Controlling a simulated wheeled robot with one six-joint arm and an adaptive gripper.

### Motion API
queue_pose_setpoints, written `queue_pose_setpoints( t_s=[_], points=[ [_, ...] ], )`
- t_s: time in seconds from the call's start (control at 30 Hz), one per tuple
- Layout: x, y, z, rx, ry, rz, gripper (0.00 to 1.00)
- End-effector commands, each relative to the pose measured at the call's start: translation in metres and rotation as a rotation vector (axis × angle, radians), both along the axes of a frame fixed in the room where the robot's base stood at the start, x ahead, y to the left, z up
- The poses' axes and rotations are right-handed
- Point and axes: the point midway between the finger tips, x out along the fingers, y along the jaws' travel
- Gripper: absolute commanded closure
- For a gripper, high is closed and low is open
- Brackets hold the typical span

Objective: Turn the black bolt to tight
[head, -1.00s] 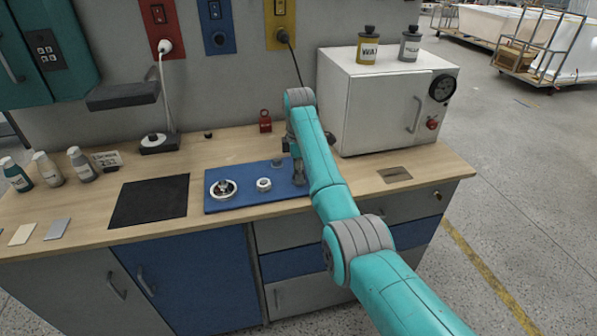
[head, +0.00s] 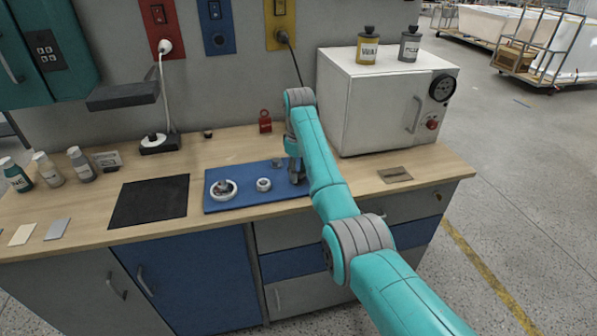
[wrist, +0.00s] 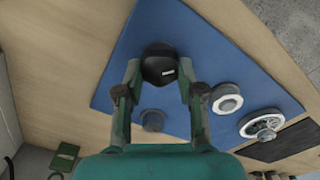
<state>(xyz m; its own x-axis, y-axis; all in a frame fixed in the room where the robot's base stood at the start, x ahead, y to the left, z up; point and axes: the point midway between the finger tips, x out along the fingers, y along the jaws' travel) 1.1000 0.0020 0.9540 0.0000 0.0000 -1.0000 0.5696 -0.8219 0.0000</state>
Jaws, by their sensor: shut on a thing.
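The black bolt (wrist: 157,62) stands on the blue board (wrist: 205,45) in the wrist view. Its round dark head carries a short white mark. My gripper (wrist: 159,70) has one finger on each side of the head and is shut on it. In the head view my gripper (head: 297,177) is low over the right end of the blue board (head: 250,201). The bolt cannot be made out there behind my arm and fingers.
On the board are a white ring with a grey centre (head: 264,184), a white-rimmed wheel (head: 223,190) and a small grey knob (wrist: 153,120). A black mat (head: 150,202) lies left of the board. A white cabinet (head: 375,105) stands close behind my arm on the right.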

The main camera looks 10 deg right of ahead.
Motion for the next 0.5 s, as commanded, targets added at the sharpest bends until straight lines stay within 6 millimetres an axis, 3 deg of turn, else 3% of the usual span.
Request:
queue_pose_setpoints(
  t_s=[0.5],
  points=[
    [0.0, -0.0011, -0.0003, -0.001, 0.001, -0.491, 0.97]
  ],
)
